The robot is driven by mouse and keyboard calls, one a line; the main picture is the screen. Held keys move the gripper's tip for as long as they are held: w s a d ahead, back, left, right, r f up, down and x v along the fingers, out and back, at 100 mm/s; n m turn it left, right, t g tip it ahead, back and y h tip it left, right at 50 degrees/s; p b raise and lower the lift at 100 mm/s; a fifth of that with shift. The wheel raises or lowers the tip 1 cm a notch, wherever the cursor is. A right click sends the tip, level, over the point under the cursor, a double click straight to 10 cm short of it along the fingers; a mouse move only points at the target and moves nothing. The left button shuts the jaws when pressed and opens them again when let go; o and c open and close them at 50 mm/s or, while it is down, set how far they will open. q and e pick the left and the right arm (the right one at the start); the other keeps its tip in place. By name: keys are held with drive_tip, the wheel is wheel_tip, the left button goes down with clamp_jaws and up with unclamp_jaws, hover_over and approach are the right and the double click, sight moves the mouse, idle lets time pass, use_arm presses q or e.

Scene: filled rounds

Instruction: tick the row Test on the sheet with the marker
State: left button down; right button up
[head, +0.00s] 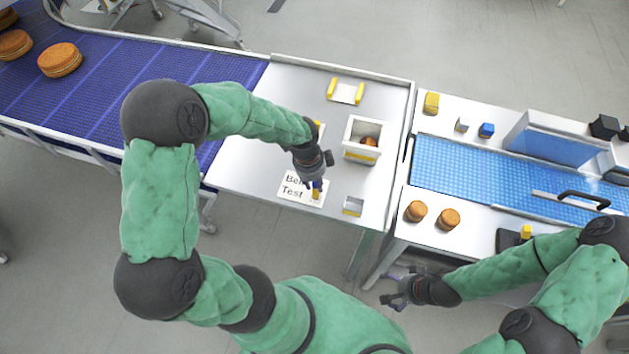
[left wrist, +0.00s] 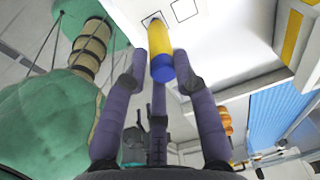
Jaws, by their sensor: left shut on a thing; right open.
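The white sheet (head: 288,191) lies on the metal table in the head view, with a word starting "Bel" above the row Test (head: 292,190). My left gripper (head: 316,183) is over the sheet's right part and hides some of it. It is shut on the marker (left wrist: 160,42), yellow with a blue end, whose yellow part also shows in the head view (head: 316,194). In the left wrist view the marker's far end is at one printed box, with another empty box (left wrist: 183,9) beside it. Whether the tip touches the paper I cannot tell. My right gripper (head: 398,290) is open and empty, past the table's front edge.
A white bin (head: 362,152) with a round item inside stands right of the sheet. A small tray (head: 353,206) and a yellow-ended holder (head: 345,92) are nearby. A blue conveyor (head: 110,75) with round cakes is left; a blue belt (head: 460,170) is right.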

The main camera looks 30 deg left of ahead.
idle(0.3)
use_arm(q)
drive_tip(key=shift+r+p, duration=2.9)
drive_tip(key=shift+r, duration=0.6)
